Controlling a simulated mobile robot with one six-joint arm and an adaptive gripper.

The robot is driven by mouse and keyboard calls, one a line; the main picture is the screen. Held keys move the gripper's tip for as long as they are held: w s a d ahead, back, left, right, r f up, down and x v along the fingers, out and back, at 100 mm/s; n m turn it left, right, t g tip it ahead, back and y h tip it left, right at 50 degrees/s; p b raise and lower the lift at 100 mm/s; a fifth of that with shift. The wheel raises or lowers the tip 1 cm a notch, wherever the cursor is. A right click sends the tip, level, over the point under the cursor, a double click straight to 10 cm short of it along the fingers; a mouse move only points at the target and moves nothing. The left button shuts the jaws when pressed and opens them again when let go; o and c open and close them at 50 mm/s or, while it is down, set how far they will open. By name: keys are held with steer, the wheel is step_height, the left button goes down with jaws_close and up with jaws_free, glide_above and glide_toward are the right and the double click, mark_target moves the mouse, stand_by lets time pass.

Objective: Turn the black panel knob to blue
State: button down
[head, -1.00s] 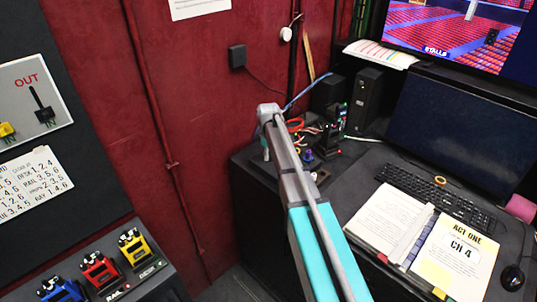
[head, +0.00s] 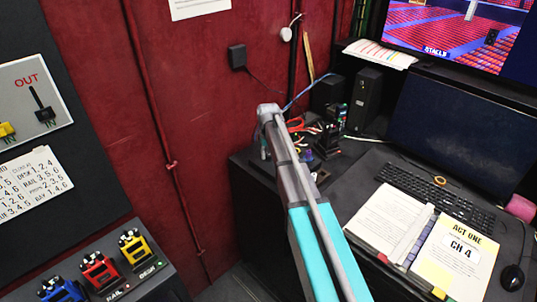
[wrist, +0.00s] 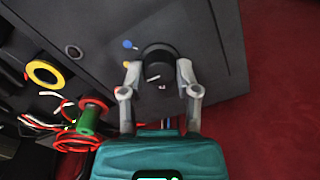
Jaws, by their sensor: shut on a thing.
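The black panel knob (wrist: 158,68) sits on a dark panel (wrist: 205,45) in the wrist view. A small white mark shows on its face, toward the lower side. In the head view my arm hides the gripper and the knob.
A yellow tape roll (wrist: 44,74) and a green spool with red rims (wrist: 88,119) lie left of my gripper, with loose wires nearby. In the head view, an open script binder (head: 455,255) and keyboard (head: 440,198) lie on the desk to the right.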

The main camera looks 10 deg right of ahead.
steer(key=m, duration=0.6)
steer(key=shift+w+m, duration=0.15)
steer(key=shift+m, duration=0.15)
steer(key=m, duration=0.5)
stand_by(0.4)
steer(key=shift+c, duration=1.7)
jaws_free()
